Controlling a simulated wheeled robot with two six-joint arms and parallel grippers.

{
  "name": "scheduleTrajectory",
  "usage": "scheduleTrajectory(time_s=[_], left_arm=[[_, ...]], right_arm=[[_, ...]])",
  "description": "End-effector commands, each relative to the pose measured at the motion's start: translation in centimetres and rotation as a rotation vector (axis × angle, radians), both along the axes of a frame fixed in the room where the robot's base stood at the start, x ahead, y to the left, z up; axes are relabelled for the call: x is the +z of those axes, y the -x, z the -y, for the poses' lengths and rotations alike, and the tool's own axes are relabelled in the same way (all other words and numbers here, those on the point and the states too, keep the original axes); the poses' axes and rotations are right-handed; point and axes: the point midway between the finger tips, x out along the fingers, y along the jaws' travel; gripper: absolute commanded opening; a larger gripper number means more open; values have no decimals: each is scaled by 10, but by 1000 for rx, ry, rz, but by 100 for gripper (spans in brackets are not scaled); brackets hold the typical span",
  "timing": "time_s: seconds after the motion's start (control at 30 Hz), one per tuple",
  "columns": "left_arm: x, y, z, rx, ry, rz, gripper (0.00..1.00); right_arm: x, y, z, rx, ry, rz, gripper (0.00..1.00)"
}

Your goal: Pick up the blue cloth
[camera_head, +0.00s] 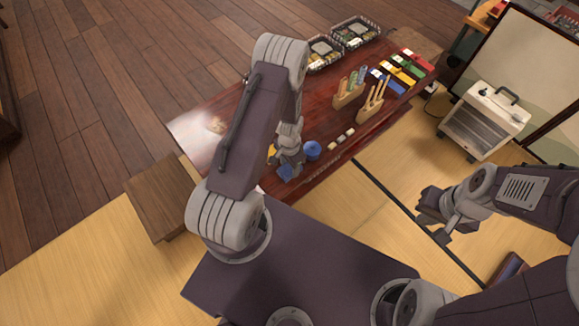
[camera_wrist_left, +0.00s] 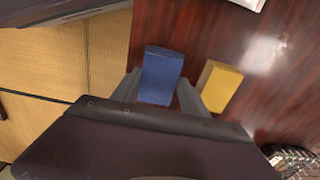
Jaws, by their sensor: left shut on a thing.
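The blue cloth (camera_wrist_left: 161,77) is a small folded block between the two fingers of my left gripper (camera_wrist_left: 160,95) in the left wrist view. The fingers press on its two sides. In the head view my left gripper (camera_head: 287,168) is low at the near edge of the dark red table, and a bit of the blue cloth (camera_head: 286,173) shows below it. I cannot tell whether the cloth touches the table. My right gripper (camera_head: 432,218) hangs over the tatami at the right, away from the table. Its finger opening is unclear.
A yellow folded cloth (camera_wrist_left: 219,87) lies just right of the left gripper in the wrist view. A round blue thing (camera_head: 312,150) stands close by in the head view. Wooden holders (camera_head: 370,110), trays (camera_head: 354,32) and coloured boxes (camera_head: 405,68) stand farther back. The table's left end is mostly clear.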

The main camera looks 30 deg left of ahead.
Motion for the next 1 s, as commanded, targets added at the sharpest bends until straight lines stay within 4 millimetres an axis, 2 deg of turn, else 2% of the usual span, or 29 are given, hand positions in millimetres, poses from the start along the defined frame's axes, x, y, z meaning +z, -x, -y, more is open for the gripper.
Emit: scheduleTrajectory(time_s=[0.03, 0.17, 0.5, 0.7, 1.0], left_arm=[[12, -1, 0, 0, -1, 1, 13], [38, -1, 0, 0, 0, 2, 13], [83, -20, -78, 5, -2, 4, 13], [99, -27, -107, 2, -1, 1, 13], [101, -28, -113, -1, 0, 0, 13]], right_arm=[[8, 0, 0, 0, 0, 0, 0], [23, 0, 0, 0, 0, 0, 0], [48, 0, 0, 0, 0, 0, 0], [55, 0, 0, 0, 0, 0, 0], [55, 0, 0, 0, 0, 0, 0]])
